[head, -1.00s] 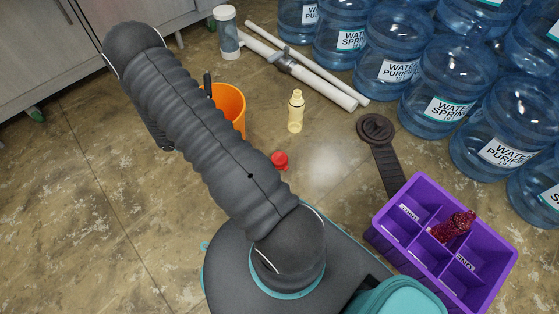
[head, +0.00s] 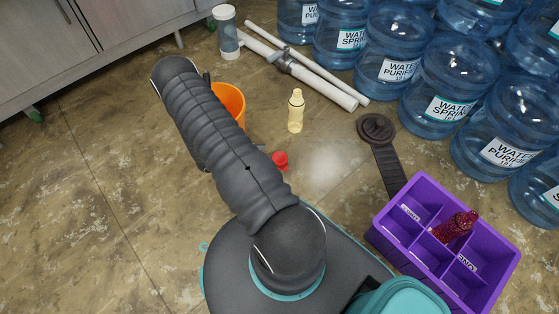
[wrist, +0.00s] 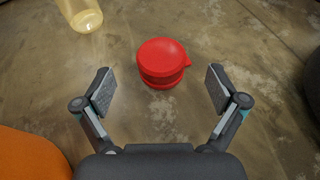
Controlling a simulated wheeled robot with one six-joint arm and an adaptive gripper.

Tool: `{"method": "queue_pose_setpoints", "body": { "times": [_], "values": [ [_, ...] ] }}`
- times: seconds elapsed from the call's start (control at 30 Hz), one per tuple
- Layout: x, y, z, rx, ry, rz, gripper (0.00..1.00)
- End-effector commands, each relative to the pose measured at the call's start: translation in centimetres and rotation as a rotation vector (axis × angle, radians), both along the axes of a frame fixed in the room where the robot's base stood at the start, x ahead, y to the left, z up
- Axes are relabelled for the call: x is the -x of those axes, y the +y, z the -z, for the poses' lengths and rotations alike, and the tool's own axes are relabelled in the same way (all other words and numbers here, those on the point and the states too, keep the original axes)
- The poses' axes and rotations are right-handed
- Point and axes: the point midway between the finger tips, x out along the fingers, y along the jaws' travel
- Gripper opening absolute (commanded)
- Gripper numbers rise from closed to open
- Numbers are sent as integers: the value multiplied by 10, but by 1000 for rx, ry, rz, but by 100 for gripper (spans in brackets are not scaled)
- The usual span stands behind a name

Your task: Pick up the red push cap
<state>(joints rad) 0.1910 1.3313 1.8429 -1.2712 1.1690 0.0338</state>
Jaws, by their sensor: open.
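The red push cap (head: 280,160) stands on the floor beside my arm in the head view. In the wrist view the red push cap (wrist: 163,62) is a short round cap with a small spout pointing right. It lies ahead of my gripper (wrist: 161,92), roughly centred between the two fingers and a little beyond their tips. My gripper is open and empty, with a finger to either side. In the head view my gripper is hidden behind my arm.
A yellow bottle (head: 296,111) and an orange bucket (head: 230,102) stand near the cap. A dark strap-like tool (head: 384,150) lies to the right, beside a purple divided crate (head: 390,235) holding a red bottle (head: 455,226). White pipes (head: 318,79) and blue water jugs (head: 391,70) are behind.

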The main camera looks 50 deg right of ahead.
Motion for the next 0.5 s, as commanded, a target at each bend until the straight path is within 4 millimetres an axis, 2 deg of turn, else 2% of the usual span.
{"method": "queue_pose_setpoints", "body": {
  "times": [0.23,0.5],
  "values": [
    [8,-12,7,-1,1,1,96],
    [24,-41,22,-1,1,3,96]
  ]
}}
